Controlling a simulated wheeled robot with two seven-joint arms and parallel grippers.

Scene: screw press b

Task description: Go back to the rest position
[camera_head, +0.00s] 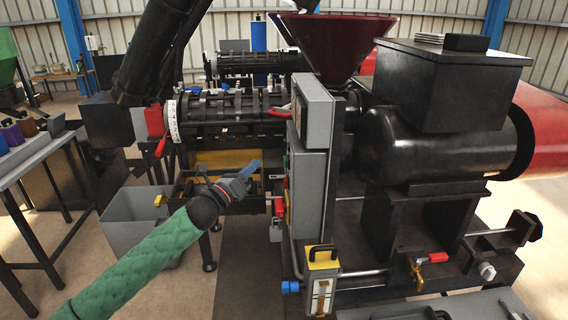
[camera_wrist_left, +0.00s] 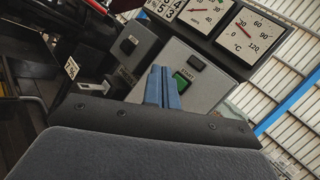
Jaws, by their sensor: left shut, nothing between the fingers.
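My left arm comes in from the lower left of the head view in a green sleeve. Its gripper (camera_head: 252,168) has blue fingers, shut and empty, pointing up and right toward the control box (camera_head: 316,115) of the screw press. In the left wrist view the shut blue fingers (camera_wrist_left: 162,88) stand in front of the panel, close to a green start button (camera_wrist_left: 181,82). I cannot tell whether they touch it. Gauges (camera_wrist_left: 240,28) show above the button. My right gripper is not in view.
The black press body (camera_head: 430,145) and red hopper (camera_head: 335,42) fill the right. A grey bin (camera_head: 135,222) stands on the floor behind my left arm. A table (camera_head: 35,155) with coloured items is at far left. A yellow and grey box (camera_head: 322,265) sits low in front.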

